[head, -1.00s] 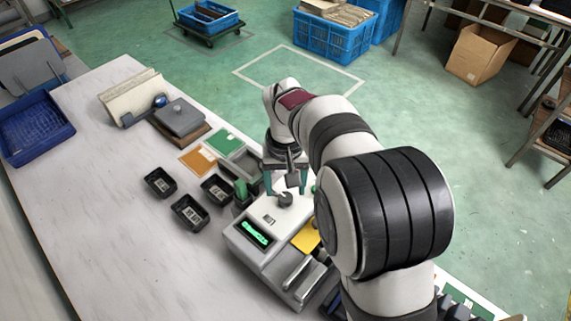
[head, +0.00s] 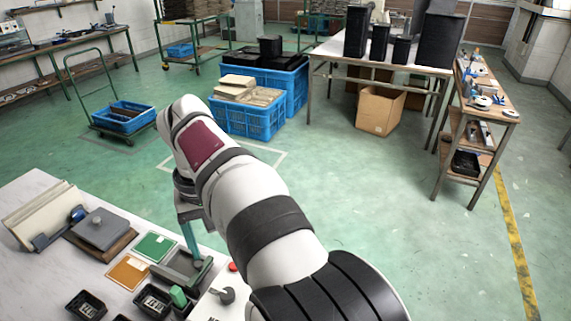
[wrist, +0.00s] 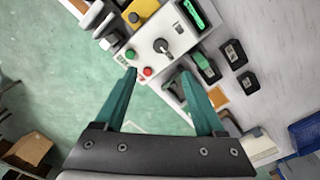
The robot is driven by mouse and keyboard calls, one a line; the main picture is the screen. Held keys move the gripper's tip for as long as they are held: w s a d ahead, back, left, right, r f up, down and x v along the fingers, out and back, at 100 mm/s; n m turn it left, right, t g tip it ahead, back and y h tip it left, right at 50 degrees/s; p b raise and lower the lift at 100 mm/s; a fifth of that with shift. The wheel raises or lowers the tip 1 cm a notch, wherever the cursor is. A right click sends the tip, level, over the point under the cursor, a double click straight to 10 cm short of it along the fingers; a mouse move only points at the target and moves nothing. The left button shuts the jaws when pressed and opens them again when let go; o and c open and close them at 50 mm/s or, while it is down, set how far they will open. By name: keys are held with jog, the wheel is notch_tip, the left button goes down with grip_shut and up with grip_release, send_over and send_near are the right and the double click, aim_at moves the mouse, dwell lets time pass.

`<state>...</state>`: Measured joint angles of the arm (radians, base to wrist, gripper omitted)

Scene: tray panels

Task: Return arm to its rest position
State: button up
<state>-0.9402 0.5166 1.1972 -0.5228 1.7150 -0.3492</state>
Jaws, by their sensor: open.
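My gripper (wrist: 157,74) shows in the wrist view with its two teal fingers spread apart and nothing between them. In the head view only part of the machine (head: 207,308) shows at the bottom edge.
Black trays (head: 86,305), an orange panel (head: 127,272), a green panel (head: 155,246) and a grey plate (head: 100,228) lie on the table. Blue crates (head: 245,120), a cart (head: 122,117) and a cardboard box (head: 380,110) stand behind. Green floor (head: 370,200) to the right is clear.

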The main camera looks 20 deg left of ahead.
jog(key=d+r+m, duration=0.2)
jog(key=d+m, duration=0.4)
jog(key=d, duration=1.3)
jog(key=s+d+f+m+y, duration=0.1)
jog(key=s+d+f+m, duration=0.2)
jog(key=s+d, duration=0.4)
jog(key=s+d+f+m, duration=0.4)
jog(key=s+d+m, duration=0.1)
jog(key=s+d, duration=0.2)
jog(key=shift+d+f+y, duration=0.15)
jog(key=shift+d+y, duration=0.05)
jog(key=shift+y, duration=0.2)
